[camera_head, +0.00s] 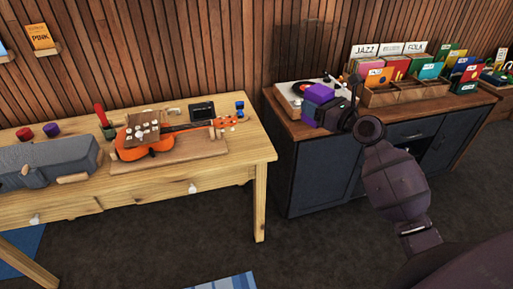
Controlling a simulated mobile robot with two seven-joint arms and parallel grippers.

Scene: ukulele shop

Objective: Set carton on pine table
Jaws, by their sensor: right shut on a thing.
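My right gripper (330,109) is shut on a small purple carton (319,94). It holds the carton in front of the record player, at the left end of the dark cabinet; part of the carton is hidden by the gripper. The pine table (226,182) stands to the left, with a gap of floor between it and the cabinet. The carton is to the right of the table, not over it. My left gripper is not in view.
An orange ukulele (140,152) lies on a wooden board on the pine table. A grey case (45,163), a small dark device (202,111) and small coloured items are also there. The table's right end is mostly bare. Record bins (400,92) stand on the cabinet (324,172).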

